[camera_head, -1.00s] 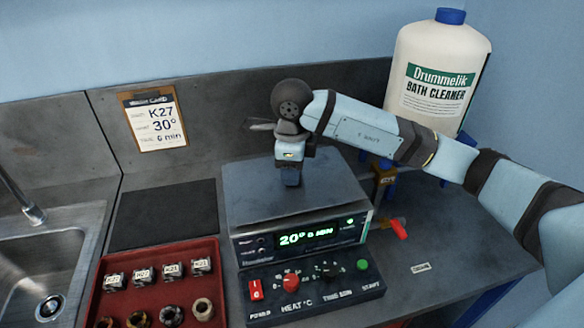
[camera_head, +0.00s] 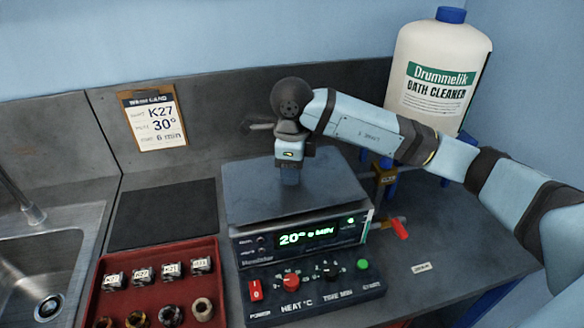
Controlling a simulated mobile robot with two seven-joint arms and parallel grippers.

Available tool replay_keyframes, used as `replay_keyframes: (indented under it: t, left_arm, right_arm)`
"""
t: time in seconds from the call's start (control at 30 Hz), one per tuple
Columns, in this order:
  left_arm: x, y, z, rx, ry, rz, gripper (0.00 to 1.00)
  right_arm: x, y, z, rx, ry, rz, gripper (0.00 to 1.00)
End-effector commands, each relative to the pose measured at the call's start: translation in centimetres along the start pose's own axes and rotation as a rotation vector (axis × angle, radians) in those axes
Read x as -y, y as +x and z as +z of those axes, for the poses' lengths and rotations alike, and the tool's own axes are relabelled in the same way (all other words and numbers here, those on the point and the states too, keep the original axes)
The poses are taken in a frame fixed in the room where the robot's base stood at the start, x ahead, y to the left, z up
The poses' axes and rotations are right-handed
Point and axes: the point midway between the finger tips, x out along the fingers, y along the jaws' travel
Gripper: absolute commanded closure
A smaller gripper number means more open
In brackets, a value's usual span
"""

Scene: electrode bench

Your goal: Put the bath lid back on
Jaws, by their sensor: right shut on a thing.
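The bath (camera_head: 262,257) stands in the middle of the bench, with a lit green display reading 20°. The flat grey bath lid (camera_head: 245,195) lies over its top, covering the opening. I cannot tell whether the lid is fully seated or slightly raised. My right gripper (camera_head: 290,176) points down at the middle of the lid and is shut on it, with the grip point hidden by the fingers. My left gripper is not in view.
A control box (camera_head: 315,290) with knobs stands before the bath. A red tray (camera_head: 204,251) of labelled blocks and rings is at front left, beside a dark mat (camera_head: 165,215) and the sink (camera_head: 70,250). A cleaner bottle (camera_head: 435,75) and a red-handled tap (camera_head: 400,229) are at right.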

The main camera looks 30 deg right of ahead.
Motion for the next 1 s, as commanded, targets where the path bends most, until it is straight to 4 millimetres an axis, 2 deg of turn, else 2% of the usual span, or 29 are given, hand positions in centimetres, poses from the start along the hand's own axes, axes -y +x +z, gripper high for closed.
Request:
replay_keyframes:
  t: [0.97,1.0]
  left_arm:
    - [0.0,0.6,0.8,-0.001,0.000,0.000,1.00]
    - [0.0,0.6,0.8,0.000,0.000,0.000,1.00]
  right_arm:
    - [0.0,1.1,0.0,0.001,0.000,-0.001,1.00]
    - [0.0,1.1,0.0,0.001,0.000,-0.001,0.59]
